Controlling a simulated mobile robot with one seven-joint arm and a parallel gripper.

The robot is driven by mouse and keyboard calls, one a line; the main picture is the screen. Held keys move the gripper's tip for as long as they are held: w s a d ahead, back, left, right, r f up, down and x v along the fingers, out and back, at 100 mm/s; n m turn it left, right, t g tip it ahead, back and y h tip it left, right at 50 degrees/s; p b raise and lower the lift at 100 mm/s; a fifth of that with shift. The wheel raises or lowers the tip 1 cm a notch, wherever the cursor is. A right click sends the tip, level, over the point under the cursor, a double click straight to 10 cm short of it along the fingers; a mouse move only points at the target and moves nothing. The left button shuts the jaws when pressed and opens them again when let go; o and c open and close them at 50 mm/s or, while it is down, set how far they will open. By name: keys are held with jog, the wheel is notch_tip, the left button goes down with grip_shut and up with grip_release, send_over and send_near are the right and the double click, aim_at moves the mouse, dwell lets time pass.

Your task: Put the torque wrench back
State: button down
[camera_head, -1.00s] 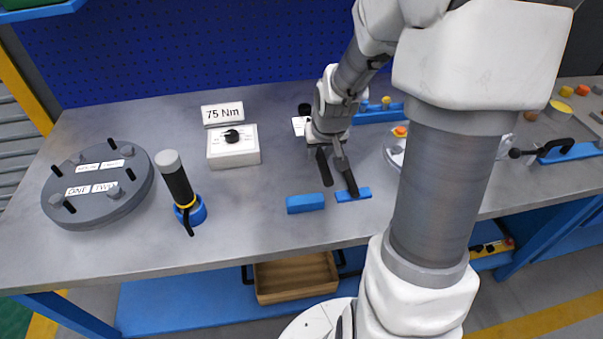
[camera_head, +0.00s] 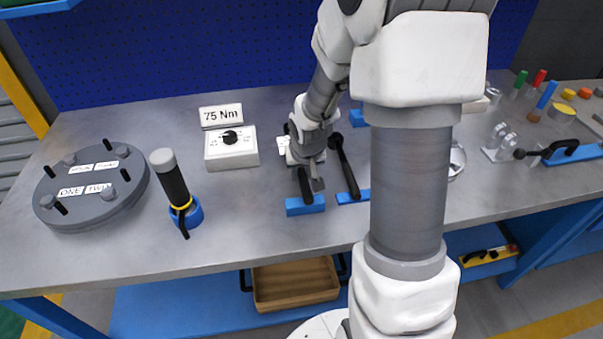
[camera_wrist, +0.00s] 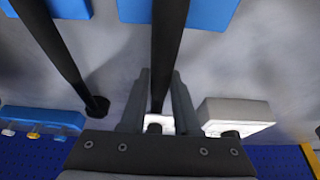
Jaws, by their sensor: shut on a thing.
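My gripper (camera_head: 308,160) is shut on a long dark bar-like tool, apparently the torque wrench (camera_head: 306,186). In the wrist view the wrench (camera_wrist: 168,40) runs between the fingers (camera_wrist: 160,88) and away over a blue block (camera_wrist: 205,12). In the head view its near end overlaps the left blue block (camera_head: 297,208); whether it touches is unclear. The gripper hides its far part. A similar black tool (camera_head: 345,165) lies just right, its near end at the right blue block (camera_head: 347,198); it also shows in the wrist view (camera_wrist: 60,55).
A white dial box (camera_head: 231,152) and a 75 Nm sign (camera_head: 220,115) stand left of my gripper. Further left are a black-handled tool (camera_head: 174,183) upright in a blue holder and a round grey flange (camera_head: 92,205). Bare tabletop (camera_head: 245,220) lies between them and the blocks.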

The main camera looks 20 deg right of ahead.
jog(key=shift+w, duration=0.1)
jog(key=c, duration=0.6)
grip_release()
jog(key=shift+c, duration=0.2)
jog(key=shift+r, duration=0.45)
jog(key=p+v, duration=0.3)
jog(key=v, duration=0.8)
jog(key=shift+s+p, duration=0.3)
jog(key=shift+a+r, duration=0.15)
jog(key=shift+r, duration=0.05)
